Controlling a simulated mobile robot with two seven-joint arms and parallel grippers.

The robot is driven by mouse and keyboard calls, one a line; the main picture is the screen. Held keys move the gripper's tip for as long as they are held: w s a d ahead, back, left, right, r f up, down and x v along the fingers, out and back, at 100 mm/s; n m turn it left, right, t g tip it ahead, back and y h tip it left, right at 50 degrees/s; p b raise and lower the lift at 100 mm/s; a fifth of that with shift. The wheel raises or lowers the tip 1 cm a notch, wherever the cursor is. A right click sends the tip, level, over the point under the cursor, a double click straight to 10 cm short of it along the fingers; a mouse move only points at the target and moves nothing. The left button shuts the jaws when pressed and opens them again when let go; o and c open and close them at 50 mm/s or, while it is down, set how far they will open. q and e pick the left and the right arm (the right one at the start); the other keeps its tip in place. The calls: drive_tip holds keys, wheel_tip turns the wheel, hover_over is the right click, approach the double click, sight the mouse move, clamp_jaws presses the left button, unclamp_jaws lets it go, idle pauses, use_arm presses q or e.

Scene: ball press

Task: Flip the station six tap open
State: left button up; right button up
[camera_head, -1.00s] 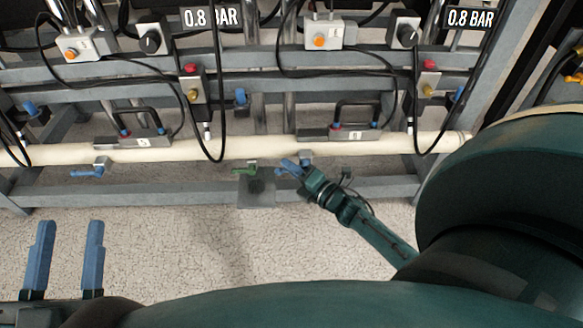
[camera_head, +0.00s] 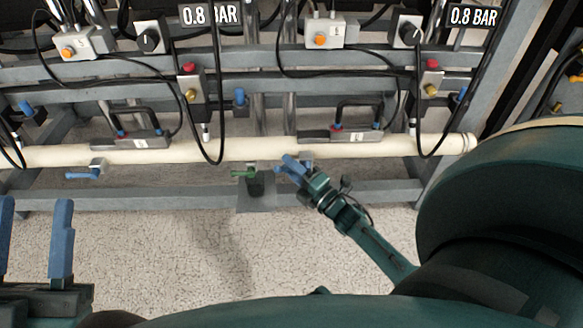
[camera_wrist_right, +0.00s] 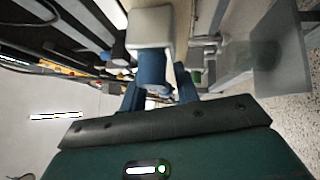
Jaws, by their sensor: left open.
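The station six tap sits under the cream pipe, below the plate marked 6 (camera_head: 353,137). Its blue handle shows in the right wrist view (camera_wrist_right: 152,70) below a pale block (camera_wrist_right: 150,25). My right gripper (camera_head: 289,165) is at this tap, with its blue fingers (camera_wrist_right: 160,90) on either side of the handle. Whether they press on it is unclear; in the head view fingers and handle overlap in the same blue. My left gripper (camera_head: 33,240) is open and empty at the lower left, far from the tap, partly cut by the picture edge.
The cream pipe (camera_head: 230,150) runs across the grey frame. A green-handled valve (camera_head: 244,173) is just left of my right gripper. Station five's blue tap (camera_head: 83,174) is further left. Black hoses hang in front of the frame. The floor (camera_head: 180,240) before it is clear.

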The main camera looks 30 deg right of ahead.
drive_tip(key=shift+s, duration=0.2)
use_arm(q)
drive_tip(key=f+n+y+p, duration=0.1)
drive_tip(key=f+n+g+y+p, duration=0.1)
drive_tip(key=f+n+y+p, duration=0.1)
drive_tip(key=f, duration=0.1)
drive_tip(key=shift+s+d+n, duration=0.2)
drive_tip(key=shift+s+n, duration=0.1)
drive_tip(key=shift+s, duration=0.05)
use_arm(e)
drive_tip(key=v, duration=1.2)
drive_tip(key=shift+s+d+f, duration=0.1)
drive_tip(key=shift+s+f, duration=0.05)
drive_tip(key=shift+s, duration=0.25)
